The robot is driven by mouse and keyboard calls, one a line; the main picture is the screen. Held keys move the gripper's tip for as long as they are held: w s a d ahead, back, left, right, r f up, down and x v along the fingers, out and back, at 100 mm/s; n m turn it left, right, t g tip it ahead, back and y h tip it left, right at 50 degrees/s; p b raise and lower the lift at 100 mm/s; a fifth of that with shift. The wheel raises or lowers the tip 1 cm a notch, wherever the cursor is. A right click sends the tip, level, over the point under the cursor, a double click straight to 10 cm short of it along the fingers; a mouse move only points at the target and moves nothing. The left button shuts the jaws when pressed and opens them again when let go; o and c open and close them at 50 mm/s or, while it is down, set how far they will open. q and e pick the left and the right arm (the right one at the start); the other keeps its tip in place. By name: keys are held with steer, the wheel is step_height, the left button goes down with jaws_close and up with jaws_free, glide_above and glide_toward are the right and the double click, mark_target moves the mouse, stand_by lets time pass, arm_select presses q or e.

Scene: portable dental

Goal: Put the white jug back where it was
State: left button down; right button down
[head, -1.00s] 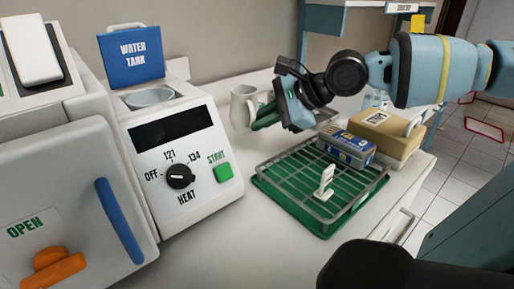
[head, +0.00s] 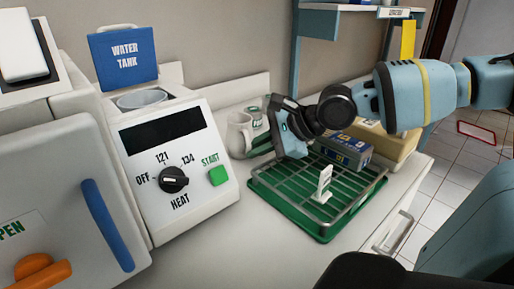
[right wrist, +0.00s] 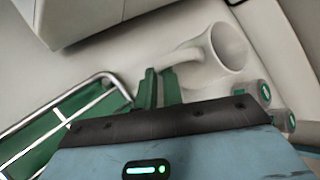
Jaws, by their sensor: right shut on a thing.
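The white jug (head: 240,134) is upright beside the right side of the steriliser, at the back of the counter. My right gripper (head: 262,146) is to its right, with green fingers shut on the jug's handle. In the right wrist view the jug (right wrist: 230,50) shows its open mouth, and the fingers (right wrist: 161,88) close around the handle. The jug is at or just above the counter; I cannot tell if its base touches. My left gripper is not in view.
The steriliser (head: 190,130) with its blue water tank lid (head: 124,54) stands close on the left. Small containers (head: 255,114) stand right behind the jug. A wire rack on a green tray (head: 262,198), a blue box (head: 343,152) and a tan box (head: 398,150) are to the right.

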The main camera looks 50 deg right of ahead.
steer(key=shift+f, duration=0.15)
steer(key=c, duration=1.5)
jaws_free()
steer(key=shift+c, duration=0.2)
steer(key=shift+r, duration=0.2)
steer(key=shift+s+d+r+p, duration=0.2)
steer(key=shift+s+r+p, duration=0.25)
steer(key=shift+r+p, duration=0.05)
steer(key=p+v, duration=0.5)
steer(key=v, duration=0.4)
steer(key=shift+v, duration=0.75)
steer(key=shift+s+d, duration=0.1)
